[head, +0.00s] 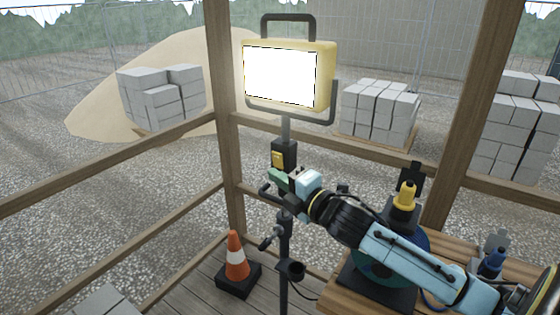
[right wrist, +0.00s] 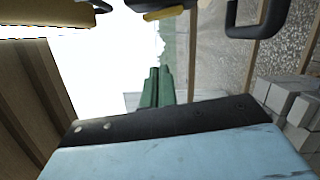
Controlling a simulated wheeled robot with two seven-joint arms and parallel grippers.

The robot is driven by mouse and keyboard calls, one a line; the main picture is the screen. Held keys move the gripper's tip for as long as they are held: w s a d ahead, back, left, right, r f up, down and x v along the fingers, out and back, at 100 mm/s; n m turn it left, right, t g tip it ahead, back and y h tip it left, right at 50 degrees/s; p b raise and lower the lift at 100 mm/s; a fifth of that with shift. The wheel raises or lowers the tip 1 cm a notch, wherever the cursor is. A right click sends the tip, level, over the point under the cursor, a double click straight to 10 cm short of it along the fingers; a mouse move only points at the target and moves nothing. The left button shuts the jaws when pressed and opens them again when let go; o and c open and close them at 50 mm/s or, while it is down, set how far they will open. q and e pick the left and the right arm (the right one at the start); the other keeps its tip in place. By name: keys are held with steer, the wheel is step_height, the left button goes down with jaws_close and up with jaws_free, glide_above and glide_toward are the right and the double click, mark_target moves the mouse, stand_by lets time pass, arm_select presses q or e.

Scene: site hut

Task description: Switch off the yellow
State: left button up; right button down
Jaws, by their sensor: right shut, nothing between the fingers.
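The yellow work lamp (head: 289,76) stands on a dark post and its panel glows bright white. A black box (head: 284,153) with a yellow switch (head: 278,160) sits on the post below the lamp. My right gripper (head: 277,176) is shut and empty, its green fingertips just below the switch; I cannot tell if they touch the box. In the right wrist view the green fingers (right wrist: 156,88) are together, and a yellow piece (right wrist: 163,13) on a dark part shows at the top edge. My left gripper is not in view.
A wooden bench (head: 335,298) at the lower right holds a yellow-topped item (head: 406,195) and a blue-topped item (head: 493,260). An orange cone (head: 236,257) stands on the plank floor left of the lamp post. Wooden rails and posts (head: 222,120) frame the hut; block stacks (head: 162,96) are outside.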

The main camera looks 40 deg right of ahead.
mark_target(280, 163)
steer(key=shift+w+d+r+p, duration=0.2)
steer(key=shift+w+d+p, duration=0.1)
steer(key=shift+w+d, duration=0.7)
steer(key=shift+w+d+r+p, duration=0.15)
steer(key=shift+w+d+p, duration=0.15)
steer(key=shift+w+d, duration=0.6)
steer(key=shift+w+a, duration=0.2)
steer(key=shift+a, duration=0.1)
